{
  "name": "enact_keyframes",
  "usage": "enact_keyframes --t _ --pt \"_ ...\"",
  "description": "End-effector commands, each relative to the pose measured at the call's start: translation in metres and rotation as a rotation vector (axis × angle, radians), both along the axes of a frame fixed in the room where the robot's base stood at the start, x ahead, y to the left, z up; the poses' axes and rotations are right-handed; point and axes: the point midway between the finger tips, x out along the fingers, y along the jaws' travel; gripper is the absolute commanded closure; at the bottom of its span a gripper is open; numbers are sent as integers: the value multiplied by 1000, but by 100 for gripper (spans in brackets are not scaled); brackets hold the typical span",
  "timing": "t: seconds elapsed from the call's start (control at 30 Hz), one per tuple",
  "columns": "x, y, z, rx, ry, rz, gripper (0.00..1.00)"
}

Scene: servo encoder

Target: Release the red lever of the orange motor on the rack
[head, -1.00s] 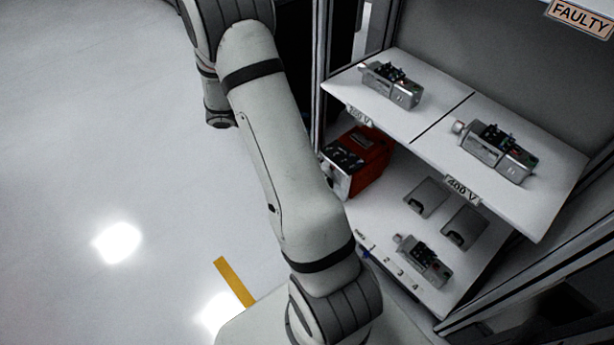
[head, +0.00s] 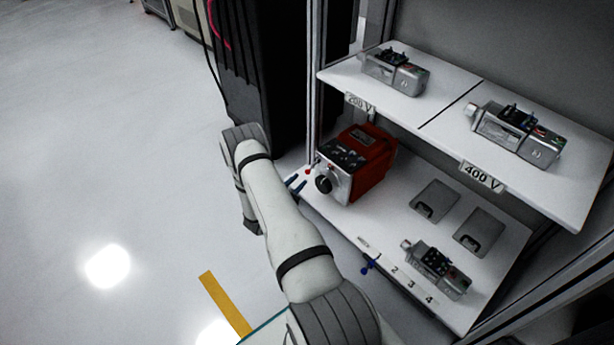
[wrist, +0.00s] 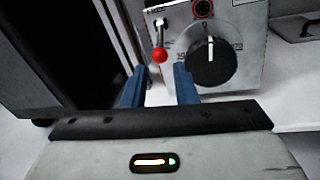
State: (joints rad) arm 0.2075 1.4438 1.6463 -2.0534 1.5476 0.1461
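The orange motor (head: 368,165), orange-red with a grey front face, stands on the left of the rack's lower shelf. Its front face (wrist: 180,75) shows in the wrist view with a black round knob (wrist: 211,62). To the knob's left, the red lever (wrist: 159,55) has a red ball end on a metal stem; the ball also shows in the head view (head: 308,171). My gripper (head: 296,184) is in front of the motor's left side. In the wrist view its blue fingers (wrist: 159,82) are apart and empty. The red ball appears just beyond the fingertips, between their lines.
The upper shelf (head: 440,125) holds two grey encoder units (head: 396,72) (head: 516,134). A third grey unit (head: 437,270) sits on the lower shelf, near two grey plates (head: 435,201) (head: 479,232). A black cabinet (head: 268,75) stands close left of the rack. The floor at left is clear.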

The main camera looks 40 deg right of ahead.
Motion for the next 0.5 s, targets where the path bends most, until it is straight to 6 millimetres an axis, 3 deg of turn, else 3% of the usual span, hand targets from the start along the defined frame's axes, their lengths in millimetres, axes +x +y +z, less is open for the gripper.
enact_keyframes --t 0.3,0.5 --pt "13 -49 -1 1 -4 -3 74" --pt "17 -61 1 1 -2 -1 74"
